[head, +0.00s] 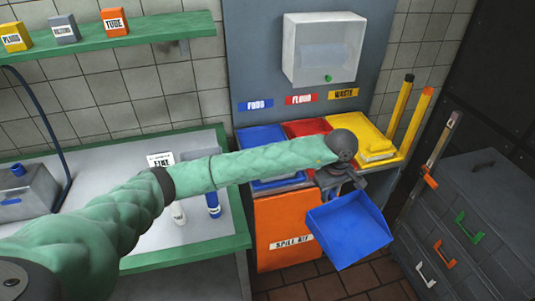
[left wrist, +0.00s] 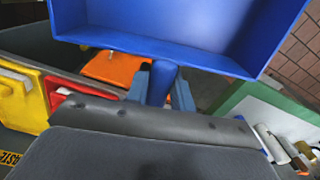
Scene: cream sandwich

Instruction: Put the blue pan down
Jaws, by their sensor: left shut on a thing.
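The blue pan (head: 350,228) is a dustpan with an open scoop, and it hangs tilted in the air in front of the bins in the head view. My left gripper (head: 340,188) is above it, shut on its handle. In the left wrist view the blue pan (left wrist: 165,35) fills the top, and its round handle (left wrist: 160,84) sits between the fingers of my left gripper (left wrist: 162,92). Part of the handle is hidden by the gripper in the head view. My right gripper is not in view.
Behind the pan are a blue bin (head: 258,141), a red bin (head: 303,129) and a yellow bin (head: 372,126), with an orange spill kit box (head: 283,222) below. A green-edged table (head: 190,252) is at left. A dark drawer cabinet (head: 490,190) stands right. Brown floor shows below.

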